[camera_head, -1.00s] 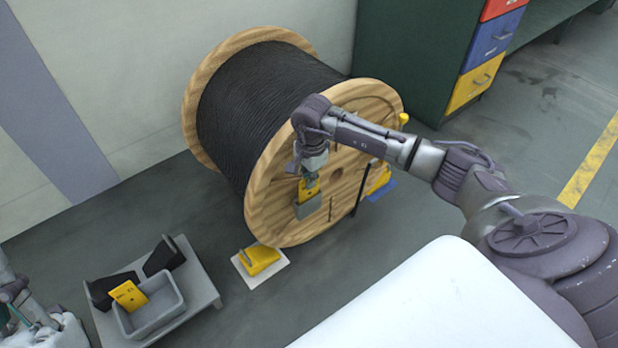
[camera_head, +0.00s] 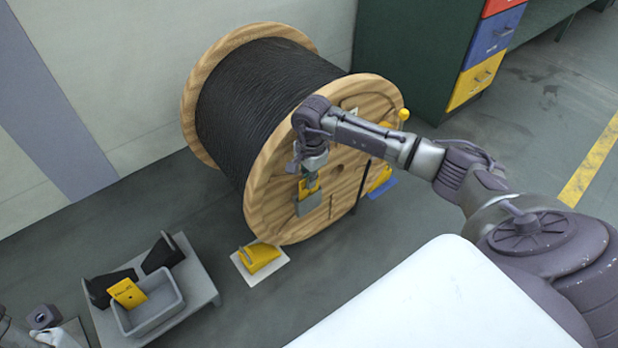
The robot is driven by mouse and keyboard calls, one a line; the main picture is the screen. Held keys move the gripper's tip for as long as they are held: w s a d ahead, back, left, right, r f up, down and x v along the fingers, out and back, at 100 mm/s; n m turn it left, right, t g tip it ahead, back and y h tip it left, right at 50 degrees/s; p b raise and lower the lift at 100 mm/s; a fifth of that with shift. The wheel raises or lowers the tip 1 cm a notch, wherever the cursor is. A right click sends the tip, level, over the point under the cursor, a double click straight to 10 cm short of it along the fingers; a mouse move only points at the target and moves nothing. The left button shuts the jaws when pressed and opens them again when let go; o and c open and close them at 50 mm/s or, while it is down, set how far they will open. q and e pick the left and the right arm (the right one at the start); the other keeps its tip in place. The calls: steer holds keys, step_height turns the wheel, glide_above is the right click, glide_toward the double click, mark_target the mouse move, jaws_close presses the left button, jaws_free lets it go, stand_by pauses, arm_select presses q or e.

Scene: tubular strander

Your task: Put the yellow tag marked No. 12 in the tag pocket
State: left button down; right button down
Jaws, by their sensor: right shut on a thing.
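My right gripper (camera_head: 311,177) is in front of the wooden face of the cable drum. It is shut on a yellow tag (camera_head: 309,188), whose marking I cannot read. The tag's lower end is at the top of the grey tag pocket (camera_head: 308,206) on the drum face; I cannot tell how deep it sits. Another yellow tag (camera_head: 127,292) with small dark print leans in a grey bin at the lower left. Part of my left arm (camera_head: 45,318) shows at the lower left edge; its fingers cannot be made out.
The drum (camera_head: 262,104) with black cable stands on the floor. A yellow wedge chock (camera_head: 260,257) sits on a white sheet at its foot. The grey bin (camera_head: 176,308) stands on a low platform with black brackets. A green cabinet (camera_head: 415,60) stands behind.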

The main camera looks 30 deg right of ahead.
stand_by(0.3)
steer(key=c, duration=1.2)
jaws_free()
steer(key=shift+c, duration=0.2)
step_height(320, 180, up, 12)
steer(key=shift+s, duration=0.3)
